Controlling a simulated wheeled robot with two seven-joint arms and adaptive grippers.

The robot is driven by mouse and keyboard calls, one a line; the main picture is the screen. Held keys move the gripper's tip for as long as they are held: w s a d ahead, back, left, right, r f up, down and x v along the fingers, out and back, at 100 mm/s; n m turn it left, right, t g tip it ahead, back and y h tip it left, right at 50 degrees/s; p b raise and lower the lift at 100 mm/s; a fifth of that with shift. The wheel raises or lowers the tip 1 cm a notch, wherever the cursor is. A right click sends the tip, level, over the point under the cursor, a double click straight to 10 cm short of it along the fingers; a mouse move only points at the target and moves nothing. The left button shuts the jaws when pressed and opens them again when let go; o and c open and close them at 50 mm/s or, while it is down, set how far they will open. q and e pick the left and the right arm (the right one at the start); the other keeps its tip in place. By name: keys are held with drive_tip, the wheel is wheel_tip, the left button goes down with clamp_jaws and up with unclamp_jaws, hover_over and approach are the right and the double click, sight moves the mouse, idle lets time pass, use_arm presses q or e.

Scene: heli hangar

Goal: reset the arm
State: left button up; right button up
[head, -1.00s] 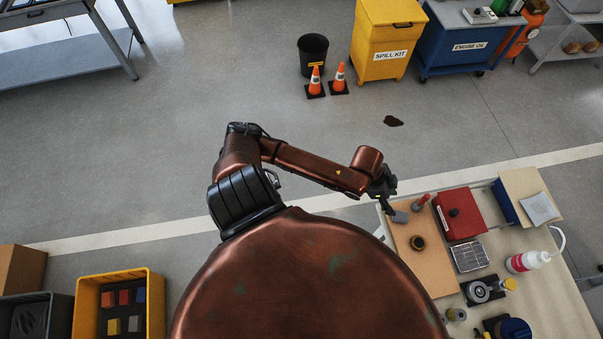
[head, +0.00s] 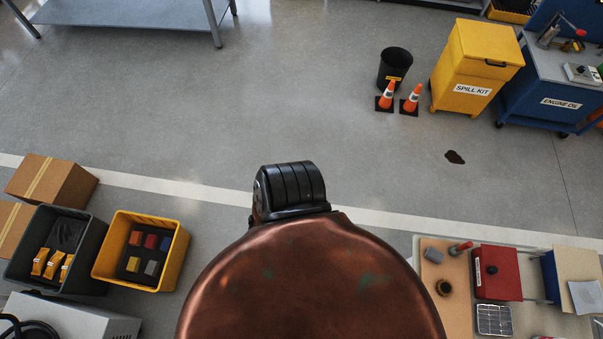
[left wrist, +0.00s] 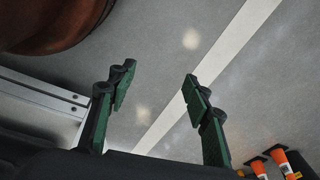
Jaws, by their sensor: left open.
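My left gripper (left wrist: 158,95) shows in the left wrist view. Its two dark fingers with green pads are wide apart and hold nothing. Behind them is grey floor with a white line. In the head view my left gripper and forearm are out of sight, and only my own body shows at the bottom middle. My right gripper is in neither view.
A workbench (head: 432,328) with a red box (head: 500,270) stands at right. A yellow crate (head: 183,248) and a dark crate (head: 20,277) stand at left. Traffic cones (head: 387,95), a bin (head: 395,67) and a spill kit cabinet (head: 478,65) stand far right. The middle floor is clear.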

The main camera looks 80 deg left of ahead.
use_arm(q)
drive_tip(key=s+d+f+g+b, duration=0.1)
drive_tip(key=s+d+f, duration=0.2)
drive_tip(key=s, duration=0.6)
drive_tip(key=shift+s+f+b, duration=0.25)
drive_tip(key=shift+f+b, duration=0.15)
drive_tip(key=shift+f, duration=0.1)
